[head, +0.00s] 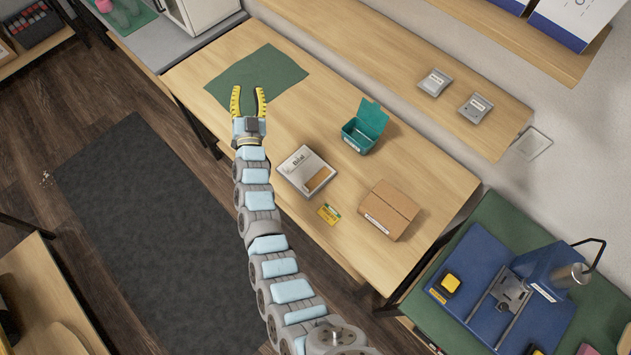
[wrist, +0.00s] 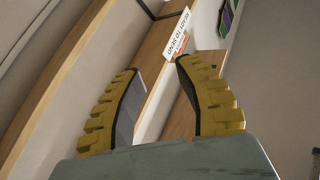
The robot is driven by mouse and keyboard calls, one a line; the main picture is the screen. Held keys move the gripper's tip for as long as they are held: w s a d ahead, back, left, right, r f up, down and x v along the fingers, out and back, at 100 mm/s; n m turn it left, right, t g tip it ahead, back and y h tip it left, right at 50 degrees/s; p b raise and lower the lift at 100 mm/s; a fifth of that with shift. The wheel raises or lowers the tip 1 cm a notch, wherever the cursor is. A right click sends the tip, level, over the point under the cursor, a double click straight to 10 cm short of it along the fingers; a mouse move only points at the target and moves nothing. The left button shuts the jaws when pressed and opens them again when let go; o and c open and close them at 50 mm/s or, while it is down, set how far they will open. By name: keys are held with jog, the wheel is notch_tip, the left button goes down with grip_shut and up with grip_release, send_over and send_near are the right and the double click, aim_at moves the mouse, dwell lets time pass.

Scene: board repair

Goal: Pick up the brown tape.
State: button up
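I cannot make out a brown tape in either view. My gripper (head: 248,92) is at the near edge of the green mat on the wooden table in the head view, its two yellow ribbed fingers spread apart. In the wrist view my gripper (wrist: 155,68) is open with nothing between the fingers. That view faces shelf boards and the wall, with a white sign (wrist: 178,36) beyond the fingertips.
A wall shelf (head: 385,55) runs behind. A blue-based machine (head: 480,262) stands right.

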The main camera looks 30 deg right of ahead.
jog(key=w+a+n+g+y+b, duration=0.1)
jog(key=w+a+n+y, duration=0.15)
jog(key=w, duration=0.35)
jog(key=w+a+n+g+y+b, duration=0.1)
jog(key=w+y, duration=0.3)
jog(key=w, duration=0.1)
jog(key=n+g+y+b, duration=0.2)
jog(key=n+g+b, duration=0.55)
jog(key=g, duration=1.05)
send_over(304, 186)
jog(key=p, duration=0.1)
jog(key=shift+f+n, duration=0.7)
jog(key=shift+f, duration=8.8)
jog(key=shift+h, duration=0.25)
jog(key=f, duration=0.8)
jog(key=shift+w+d+f, duration=0.1)
jog(key=shift+w+f, duration=0.25)
jog(key=shift+f, duration=0.05)
jog(key=shift+s+f, duration=0.2)
jog(key=shift+f, duration=0.45)
jog(key=shift+s+f, duration=0.15)
jog(key=shift+f, duration=0.5)
notch_tip(304, 186, down, 2)
jog(key=shift+f, duration=0.35)
